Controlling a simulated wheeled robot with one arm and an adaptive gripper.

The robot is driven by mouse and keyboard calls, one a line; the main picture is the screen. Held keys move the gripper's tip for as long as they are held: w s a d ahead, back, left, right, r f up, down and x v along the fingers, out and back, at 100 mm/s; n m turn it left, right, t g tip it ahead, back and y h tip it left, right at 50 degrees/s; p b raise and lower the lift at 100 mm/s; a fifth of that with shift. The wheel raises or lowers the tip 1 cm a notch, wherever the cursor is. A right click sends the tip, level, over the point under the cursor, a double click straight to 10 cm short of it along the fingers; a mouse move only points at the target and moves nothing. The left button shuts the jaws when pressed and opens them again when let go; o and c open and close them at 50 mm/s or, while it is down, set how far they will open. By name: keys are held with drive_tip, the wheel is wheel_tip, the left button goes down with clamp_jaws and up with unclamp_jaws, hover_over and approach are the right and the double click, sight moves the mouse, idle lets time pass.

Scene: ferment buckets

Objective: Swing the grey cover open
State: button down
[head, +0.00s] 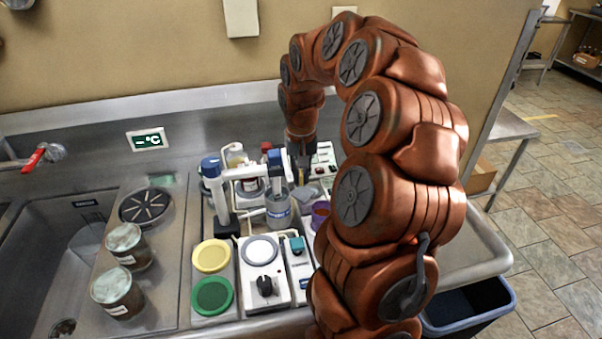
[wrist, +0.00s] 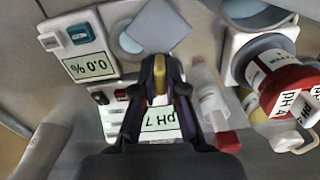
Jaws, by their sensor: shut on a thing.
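The grey cover (wrist: 160,28) is a flat square plate, turned at an angle over a white unit in the wrist view. A pale round spot (wrist: 130,42) of that unit shows beside its left edge. My gripper (wrist: 160,82) is shut on a small yellow tab (wrist: 159,72) at the cover's near corner; the fingers hide how the two join. In the head view my gripper (head: 302,172) reaches down just behind the grey cover (head: 306,192), which is small and partly hidden there.
A red-capped pH bottle (wrist: 285,88) stands close at right. In the head view, jars (head: 118,292) and yellow and green lids (head: 211,256) are at left; a sink (head: 50,240) lies beyond.

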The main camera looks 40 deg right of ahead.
drive_tip(key=shift+f, duration=0.1)
drive_tip(key=shift+f+m+b, duration=0.1)
drive_tip(key=shift+m+b, duration=0.4)
drive_tip(key=shift+b, duration=0.35)
drive_tip(key=shift+m+b, duration=0.3)
drive_tip(key=shift+b, duration=0.05)
drive_tip(key=shift+r, duration=0.25)
drive_tip(key=c, duration=1.2)
unclamp_jaws()
